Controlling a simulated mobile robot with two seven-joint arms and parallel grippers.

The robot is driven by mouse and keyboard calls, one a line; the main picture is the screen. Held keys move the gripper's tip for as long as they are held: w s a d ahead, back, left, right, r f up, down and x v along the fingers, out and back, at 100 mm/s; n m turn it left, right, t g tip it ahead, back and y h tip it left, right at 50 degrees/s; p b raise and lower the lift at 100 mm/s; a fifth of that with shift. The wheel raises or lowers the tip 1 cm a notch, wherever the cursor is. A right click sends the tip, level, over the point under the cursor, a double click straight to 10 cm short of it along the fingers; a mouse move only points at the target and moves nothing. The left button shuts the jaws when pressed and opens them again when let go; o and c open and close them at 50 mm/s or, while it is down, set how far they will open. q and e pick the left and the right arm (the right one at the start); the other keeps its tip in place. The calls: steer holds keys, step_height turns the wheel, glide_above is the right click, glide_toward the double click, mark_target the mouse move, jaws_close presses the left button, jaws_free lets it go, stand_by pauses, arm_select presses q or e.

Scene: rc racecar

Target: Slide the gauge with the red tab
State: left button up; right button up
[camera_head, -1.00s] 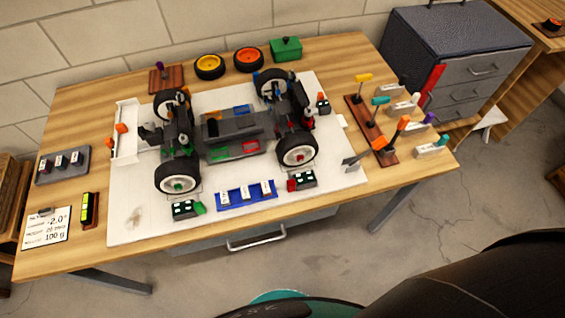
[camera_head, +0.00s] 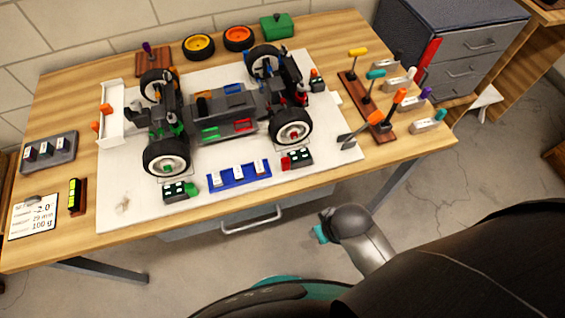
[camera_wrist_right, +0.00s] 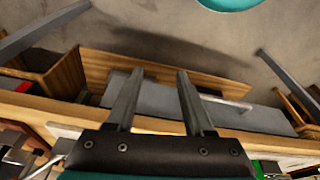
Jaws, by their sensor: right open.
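A small dark gauge (camera_head: 299,158) with a red tab (camera_head: 285,162) at its left end lies on the white board, in front of the car's front right wheel (camera_head: 291,128) in the head view. A similar gauge (camera_head: 176,192) with a green tab lies to its left. Another small gauge (camera_head: 317,83) with an orange-red tab stands behind the car's right end. My right gripper (camera_wrist_right: 159,74) is open and empty in the right wrist view; the head view does not show its fingers. I cannot single out the red-tab gauge in the wrist view. My left gripper is not in view.
The RC car (camera_head: 222,110) fills the middle of the white board (camera_head: 130,205). A blue rack (camera_head: 239,176) lies between the two front gauges. Upright tools stand in a brown rack (camera_head: 378,130) at the right. The drawer handle (camera_head: 251,222) sits below the table's front edge.

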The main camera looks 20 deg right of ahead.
steer(key=w+r+b+v, duration=0.1)
steer(key=w+b+v, duration=0.15)
steer(key=v, duration=1.05)
steer(key=w+a+r+n+y+p, duration=0.1)
steer(key=w+a+r+n+y, duration=0.25)
steer(key=w+a+n, duration=0.8)
step_height(320, 180, up, 3)
steer(key=n+g+h, duration=0.3)
steer(key=n+h, duration=0.1)
steer(key=n, duration=0.1)
glide_above(282, 161)
step_height(282, 161, down, 15)
steer(key=b, duration=0.4)
steer(key=shift+d+f, duration=0.1)
steer(key=shift+f, duration=0.05)
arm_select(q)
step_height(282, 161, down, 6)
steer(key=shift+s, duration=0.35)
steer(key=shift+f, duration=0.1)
arm_select(e)
steer(key=shift+c, duration=0.3)
jaws_close()
